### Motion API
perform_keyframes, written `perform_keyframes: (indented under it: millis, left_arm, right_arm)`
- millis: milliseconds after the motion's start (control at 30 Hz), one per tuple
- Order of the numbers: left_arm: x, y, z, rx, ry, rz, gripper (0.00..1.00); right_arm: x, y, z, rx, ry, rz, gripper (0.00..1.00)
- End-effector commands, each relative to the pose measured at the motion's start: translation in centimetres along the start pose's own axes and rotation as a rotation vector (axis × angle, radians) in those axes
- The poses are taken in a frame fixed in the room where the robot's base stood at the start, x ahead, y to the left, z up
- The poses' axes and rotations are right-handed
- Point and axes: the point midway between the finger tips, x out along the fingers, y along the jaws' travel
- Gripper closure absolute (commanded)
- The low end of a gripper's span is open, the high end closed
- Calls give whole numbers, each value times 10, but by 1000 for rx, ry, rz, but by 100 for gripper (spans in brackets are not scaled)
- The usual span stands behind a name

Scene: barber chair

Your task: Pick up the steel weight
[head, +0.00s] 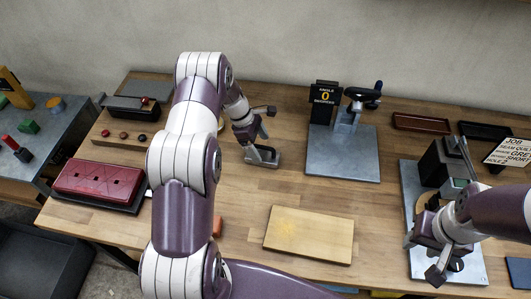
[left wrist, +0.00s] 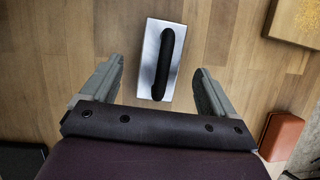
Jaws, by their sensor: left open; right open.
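The steel weight is a bright metal block with a black bar handle. In the left wrist view the steel weight (left wrist: 152,72) lies on the wooden table just ahead of and between my two fingertips, with a gap on each side. In the head view it shows as a grey block (head: 262,157) under my left gripper (head: 257,126), partly hidden by it. My left gripper, also in the left wrist view (left wrist: 158,82), is open and empty. My right gripper (head: 428,258) is open over the grey plate at the right, away from the weight.
A pale wooden board (head: 310,234) lies in front. A red block (head: 99,181) on a black base sits at left. A press stand (head: 343,152) with a black sign stands behind, right of the weight. A brown tray (head: 421,122) lies at back right. Bare table surrounds the weight.

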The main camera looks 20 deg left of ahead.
Motion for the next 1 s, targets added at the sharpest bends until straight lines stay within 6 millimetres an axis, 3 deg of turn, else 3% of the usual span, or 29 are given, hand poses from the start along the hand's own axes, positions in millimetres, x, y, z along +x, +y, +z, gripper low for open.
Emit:
perform_keyframes:
  millis: [100, 200, 467, 567, 700, 767, 1000]
  left_arm:
    - [19, 1, -1, -2, -1, -6, 12]
    - [37, 2, -2, 1, 0, -3, 12]
    - [46, 3, -3, 2, 0, -1, 12]
    - [46, 2, -3, 2, 0, -1, 38]
    - [45, 3, -3, 2, 1, 0, 83]
    - [45, 3, -3, 2, 1, 0, 100]
    - [43, 5, -2, 4, 0, 4, 100]
  right_arm:
    - [-17, 0, -2, 0, 1, 0, 57]
    - [-19, 0, -2, 0, 1, 0, 57]
    - [-18, 0, -2, 0, 0, 0, 57]
    - [-18, 0, -2, 0, 0, 0, 57]
    - [-18, 0, -2, 0, 1, 0, 57]
    - [-18, 0, -2, 0, 1, 0, 57]
    - [-19, 0, -2, 0, 1, 0, 57]
